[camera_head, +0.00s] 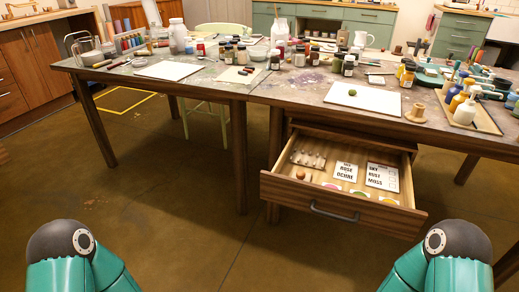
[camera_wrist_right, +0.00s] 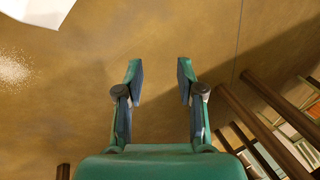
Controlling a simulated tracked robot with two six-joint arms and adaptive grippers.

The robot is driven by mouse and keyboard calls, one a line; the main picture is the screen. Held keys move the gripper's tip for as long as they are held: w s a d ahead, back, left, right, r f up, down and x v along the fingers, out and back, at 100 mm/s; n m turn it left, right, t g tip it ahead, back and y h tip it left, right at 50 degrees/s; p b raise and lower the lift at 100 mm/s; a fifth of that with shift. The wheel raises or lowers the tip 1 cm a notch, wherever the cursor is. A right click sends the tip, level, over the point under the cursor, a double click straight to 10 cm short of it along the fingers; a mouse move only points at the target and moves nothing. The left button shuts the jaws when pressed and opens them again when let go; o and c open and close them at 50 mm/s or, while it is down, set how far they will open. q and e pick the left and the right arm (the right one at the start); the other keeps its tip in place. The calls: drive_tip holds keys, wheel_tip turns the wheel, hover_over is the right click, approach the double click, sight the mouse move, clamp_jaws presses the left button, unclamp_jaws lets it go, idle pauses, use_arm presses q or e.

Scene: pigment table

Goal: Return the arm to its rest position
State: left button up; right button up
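In the right wrist view my right gripper (camera_wrist_right: 160,82) is open, its two fingers spread apart with nothing between them and bare floor beyond. In the head view only teal and dark upper parts of my two arms show at the bottom left and bottom right corners. Neither gripper shows in the head view, so my left gripper is out of sight.
A drawer (camera_head: 335,217) stands open under the long table (camera_head: 290,93), holding printed cards (camera_head: 382,177) and a small brown ball (camera_head: 300,174). A green ball (camera_head: 352,92) sits on a white sheet (camera_head: 368,101). Jars and bottles crowd the tabletop. Floor in front is clear.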

drive_tip(key=s+a+n+g+y, duration=0.1)
drive_tip(key=s+a+n+g, duration=0.1)
drive_tip(key=s+n, duration=0.25)
wheel_tip(320, 180, up, 32)
drive_tip(key=n+p, duration=0.1)
drive_tip(key=p, duration=3)
drive_tip(key=shift+a+f+g+p, duration=0.15)
drive_tip(key=shift+g+p, duration=0.15)
